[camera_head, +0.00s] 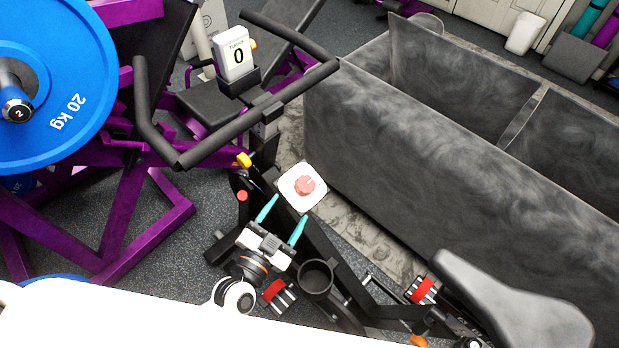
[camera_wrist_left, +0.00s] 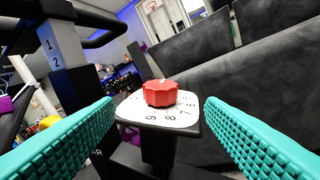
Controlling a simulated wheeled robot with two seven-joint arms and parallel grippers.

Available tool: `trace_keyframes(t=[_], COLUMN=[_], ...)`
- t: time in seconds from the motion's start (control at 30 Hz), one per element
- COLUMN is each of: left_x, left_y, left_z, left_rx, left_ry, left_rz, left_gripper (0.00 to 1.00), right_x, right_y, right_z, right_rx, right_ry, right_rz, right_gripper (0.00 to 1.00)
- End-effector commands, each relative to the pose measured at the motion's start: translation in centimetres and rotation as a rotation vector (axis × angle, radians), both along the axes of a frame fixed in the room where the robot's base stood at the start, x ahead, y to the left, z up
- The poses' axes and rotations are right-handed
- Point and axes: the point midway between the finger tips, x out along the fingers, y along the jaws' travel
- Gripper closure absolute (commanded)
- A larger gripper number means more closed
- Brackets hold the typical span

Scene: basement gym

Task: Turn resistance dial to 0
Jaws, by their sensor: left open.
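The resistance dial is a red scalloped knob (camera_head: 305,185) on a white plate (camera_head: 291,193) on the exercise bike's frame. In the left wrist view the red knob (camera_wrist_left: 160,93) sits on the white numbered plate (camera_wrist_left: 143,112), with several digits readable on its near edge. My left gripper (camera_head: 282,215) is open, its two teal fingers pointing at the dial from the near side. In the left wrist view the fingers (camera_wrist_left: 158,135) flank the knob without touching it. A display (camera_head: 236,55) on the handlebar reads 0. My right gripper is not seen.
Black handlebars (camera_head: 225,122) rise beyond the dial. The bike saddle (camera_head: 512,305) and a cup holder ring (camera_head: 316,277) are at the near right. A grey sofa-like block (camera_head: 440,160) stands right. A purple weight rack with a blue plate (camera_head: 70,85) is left.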

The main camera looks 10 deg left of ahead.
Motion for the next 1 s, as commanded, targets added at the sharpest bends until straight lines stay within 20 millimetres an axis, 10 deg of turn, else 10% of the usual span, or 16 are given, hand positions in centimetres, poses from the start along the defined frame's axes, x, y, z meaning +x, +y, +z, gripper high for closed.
trace_keyframes(t=[0.5, 1.0], left_x=[9.0, 10.8], left_y=[-2.7, -3.3], left_z=[0.0, 0.0], left_rx=[-0.003, -0.001], left_ry=[0.001, 0.003], left_rz=[0.0, 0.0], left_gripper=[0.36, 0.36], right_x=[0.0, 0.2], right_y=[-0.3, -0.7], right_z=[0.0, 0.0], right_rx=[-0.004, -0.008], right_ry=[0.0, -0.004], right_rz=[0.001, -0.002], right_gripper=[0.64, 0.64])
